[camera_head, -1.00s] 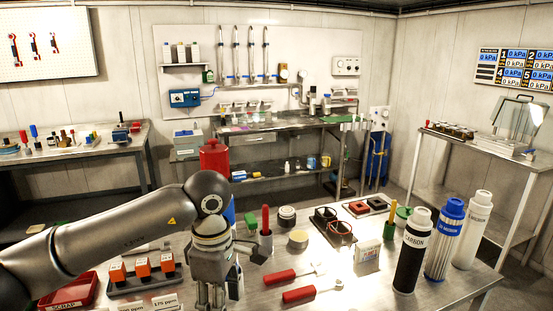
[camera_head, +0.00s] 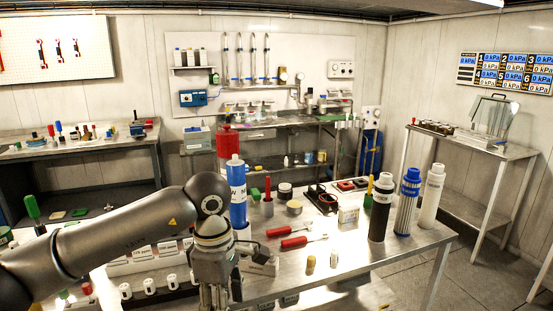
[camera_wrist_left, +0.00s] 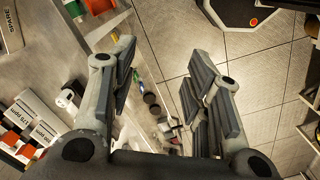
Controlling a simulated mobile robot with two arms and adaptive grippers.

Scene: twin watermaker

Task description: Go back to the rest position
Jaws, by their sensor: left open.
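My left arm comes in from the left in the head view. Its gripper (camera_head: 214,284) points down over the near side of the metal workbench (camera_head: 345,262), and its fingertips are cut off by the bottom edge. In the left wrist view the two fingers of this gripper (camera_wrist_left: 160,85) stand wide apart with nothing between them. Below them are the bench edge and the tiled floor. My right gripper is in neither view.
A blue cylinder (camera_head: 237,196) stands close behind the left gripper, with a red container (camera_head: 228,143) farther back. Black (camera_head: 381,208), blue (camera_head: 408,200) and white (camera_head: 432,197) cartridges stand at the bench's right. Two red-handled tools (camera_head: 292,242) lie between. Open floor (camera_head: 500,265) lies to the right.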

